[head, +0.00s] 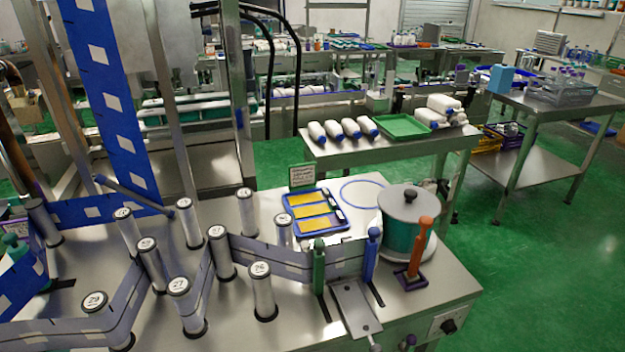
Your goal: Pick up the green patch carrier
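A green upright post-shaped piece (318,266), which looks like the green patch carrier, stands on the steel worktop at the left end of a short pale plate. A similar blue upright piece (371,255) stands at the plate's right end. A grey band runs from the rollers to the green piece. An orange upright piece (417,247) stands on a dark purple base to the right.
Several numbered rollers (261,290) carry the band at left. A blue tray with yellow patches (338,207) lies behind the green piece. A lidded drum (405,212) stands at right. A steel chute (355,308) is in front.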

